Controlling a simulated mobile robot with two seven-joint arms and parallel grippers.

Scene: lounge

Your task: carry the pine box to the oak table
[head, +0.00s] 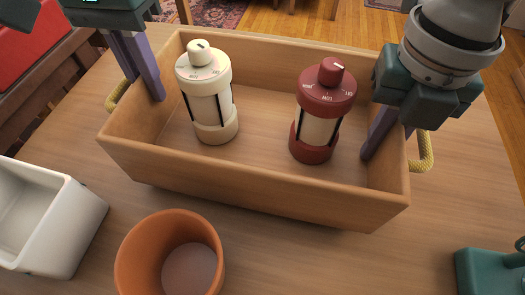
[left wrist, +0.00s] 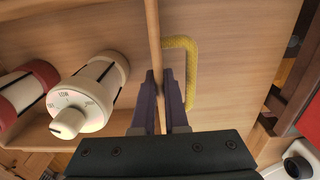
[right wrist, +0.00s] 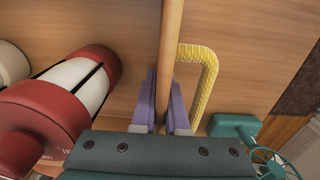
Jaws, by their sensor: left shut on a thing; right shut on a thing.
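The pine box (head: 250,195) is an open wooden box with a yellow rope handle at each end. It is level on or just above a wooden table (head: 300,262); I cannot tell whether they touch. A cream lantern (head: 207,92) and a dark red lantern (head: 323,110) stand upright inside it. My left gripper (head: 145,88) is shut on the left end wall, one finger on each side, beside the yellow handle (left wrist: 192,72). My right gripper (head: 388,145) is shut on the right end wall likewise, beside the other handle (right wrist: 208,80). I cannot tell which table is the oak one.
An orange pot (head: 170,255) stands close in front of the box. A white container (head: 75,230) is at the front left, and a teal object (head: 490,272) at the front right. A red surface (head: 40,55) is at the upper left. Wooden floor (head: 270,22) shows behind the table.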

